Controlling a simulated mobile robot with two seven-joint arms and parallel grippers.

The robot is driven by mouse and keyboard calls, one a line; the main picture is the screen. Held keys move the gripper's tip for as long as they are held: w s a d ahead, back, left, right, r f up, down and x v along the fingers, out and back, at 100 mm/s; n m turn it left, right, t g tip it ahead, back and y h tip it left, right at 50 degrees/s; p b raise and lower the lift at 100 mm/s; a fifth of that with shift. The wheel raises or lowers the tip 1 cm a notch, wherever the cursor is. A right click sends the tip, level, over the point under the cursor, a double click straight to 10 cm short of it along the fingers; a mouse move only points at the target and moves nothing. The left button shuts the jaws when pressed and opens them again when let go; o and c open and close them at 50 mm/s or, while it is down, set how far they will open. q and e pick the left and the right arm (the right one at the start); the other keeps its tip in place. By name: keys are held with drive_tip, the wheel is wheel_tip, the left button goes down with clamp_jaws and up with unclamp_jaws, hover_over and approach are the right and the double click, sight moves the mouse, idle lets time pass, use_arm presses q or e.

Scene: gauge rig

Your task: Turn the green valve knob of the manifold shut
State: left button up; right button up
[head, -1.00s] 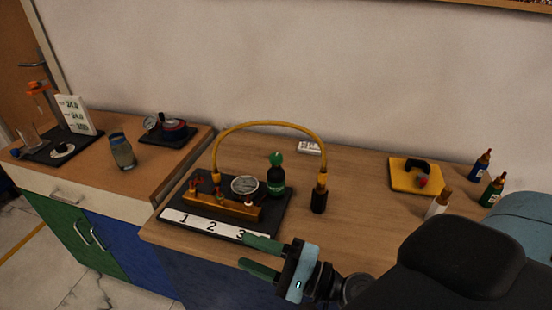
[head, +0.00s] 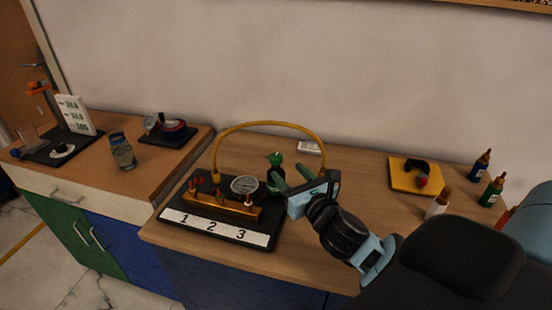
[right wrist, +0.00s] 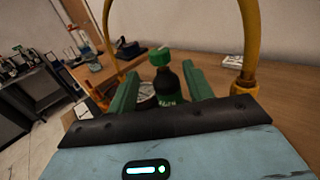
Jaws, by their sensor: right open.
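The manifold, a brass-coloured bar (head: 222,203) with small knobs, sits on a black base (head: 262,230) with a white strip marked 1, 2, 3. A round gauge (head: 244,185) stands behind the bar. A dark green bottle-like body with a bright green knob (head: 276,158) on top stands at the base's back right. The knob also shows in the right wrist view (right wrist: 160,56). My right gripper (head: 286,168) is open, its green fingers pointing at this body. In the right wrist view, the body (right wrist: 167,88) appears between the fingers, without clear contact. My left gripper is out of view.
A yellow hose (head: 270,125) arches over the base; its right end is partly behind my gripper. A yellow tray (head: 403,178) and several small bottles stand to the right. A second counter (head: 98,158) with other apparatus is at the left.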

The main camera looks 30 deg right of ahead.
sight(279, 163)
drive_tip(key=shift+w+d, duration=0.2)
drive_tip(key=shift+w, duration=1.75)
drive_tip(key=shift+w+d, duration=0.15)
drive_tip(key=shift+w, duration=1.75)
drive_tip(key=c, duration=0.9)
drive_tip(key=shift+c, duration=0.2)
